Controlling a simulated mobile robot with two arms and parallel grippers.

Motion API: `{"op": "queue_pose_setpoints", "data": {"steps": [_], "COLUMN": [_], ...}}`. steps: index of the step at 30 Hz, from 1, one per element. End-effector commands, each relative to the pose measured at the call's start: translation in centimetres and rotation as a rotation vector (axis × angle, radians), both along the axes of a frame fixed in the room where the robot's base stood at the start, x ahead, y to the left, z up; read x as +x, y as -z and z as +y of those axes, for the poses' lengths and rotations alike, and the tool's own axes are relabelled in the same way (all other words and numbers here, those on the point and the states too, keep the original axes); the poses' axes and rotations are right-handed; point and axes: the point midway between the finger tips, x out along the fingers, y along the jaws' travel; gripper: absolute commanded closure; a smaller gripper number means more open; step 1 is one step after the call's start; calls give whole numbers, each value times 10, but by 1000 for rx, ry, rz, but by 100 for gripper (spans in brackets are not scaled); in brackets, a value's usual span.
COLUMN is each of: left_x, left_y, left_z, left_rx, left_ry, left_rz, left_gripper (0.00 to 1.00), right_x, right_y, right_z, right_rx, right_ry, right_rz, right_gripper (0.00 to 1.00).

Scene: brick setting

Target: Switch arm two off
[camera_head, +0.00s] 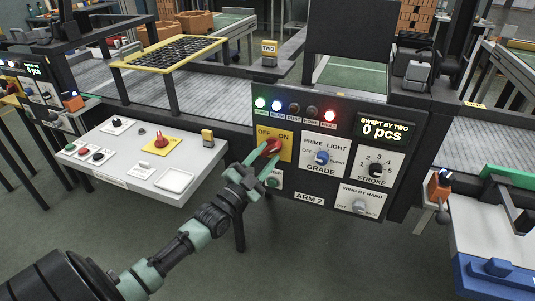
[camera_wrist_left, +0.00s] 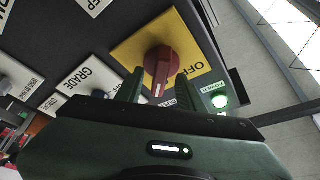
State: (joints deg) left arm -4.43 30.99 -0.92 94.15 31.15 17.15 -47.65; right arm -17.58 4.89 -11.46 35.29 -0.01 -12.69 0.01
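The ARM 2 panel (camera_head: 310,196) is a dark upright box with lamps and knobs. Its red rotary switch (camera_head: 272,146) sits on a yellow plate (camera_head: 286,153) marked OFF and ON. My left gripper (camera_head: 262,158) is at this switch. In the left wrist view the red switch (camera_wrist_left: 160,68) lies between the two fingers of my left gripper (camera_wrist_left: 160,91), with a narrow gap showing at its sides. The switch's white mark points toward the gripper. The fingers hide part of the yellow plate (camera_wrist_left: 128,48). My right gripper is not in view.
A white control table (camera_head: 125,180) stands left of my arm.

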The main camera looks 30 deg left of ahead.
Motion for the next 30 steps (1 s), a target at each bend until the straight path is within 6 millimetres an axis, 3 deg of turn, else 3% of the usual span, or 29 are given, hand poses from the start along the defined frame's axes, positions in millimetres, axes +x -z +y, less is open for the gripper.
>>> {"op": "queue_pose_setpoints", "data": {"steps": [11,15,16,30], "left_x": [8,8,8,8], "left_y": [-2,-2,-2,0], "left_z": [0,0,0,-1], "left_rx": [-1,-1,-1,-78], "left_ry": [0,0,0,0], "left_rz": [1,1,1,-15], "left_gripper": [62,98,100,100], "right_x": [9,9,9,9], "right_y": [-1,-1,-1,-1], "right_z": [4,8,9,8], "right_rx": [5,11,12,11], "right_ry": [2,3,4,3], "right_rz": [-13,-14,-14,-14], "right_gripper": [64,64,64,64]}}
